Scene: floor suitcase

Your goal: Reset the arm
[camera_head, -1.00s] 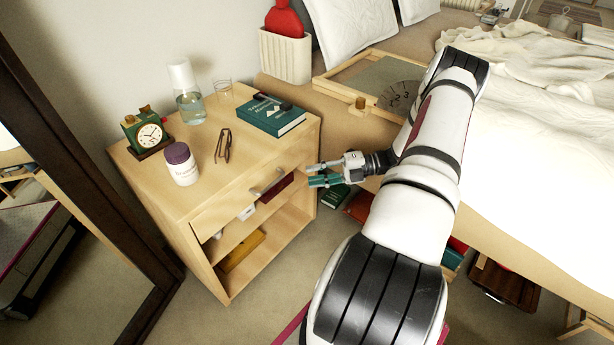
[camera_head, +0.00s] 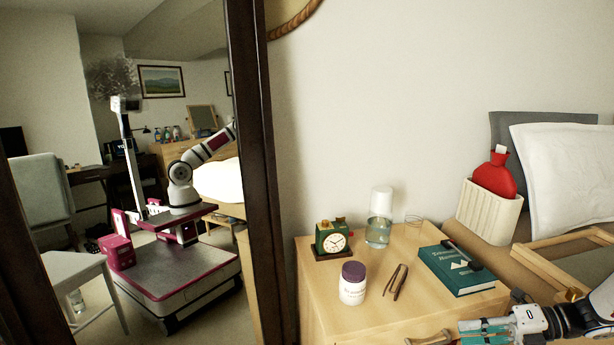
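My gripper (camera_head: 464,335) is at the bottom right of the head view, in front of the wooden nightstand (camera_head: 318,290). Its fingers point left and look parted, with nothing seen between them. The lower finger is partly cut off by the frame edge. The drawer handle (camera_head: 428,339) shows just left of the fingertips, and I cannot tell whether they touch. Only the end of my arm (camera_head: 568,318) is in view, reaching in from the right edge.
On the nightstand are a green clock (camera_head: 333,240), a purple-capped jar (camera_head: 352,284), a bottle (camera_head: 379,220), folded glasses (camera_head: 396,281) and a teal book (camera_head: 457,269). A dark-framed mirror (camera_head: 262,180) at left reflects my body. A wooden tray (camera_head: 560,245) lies right.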

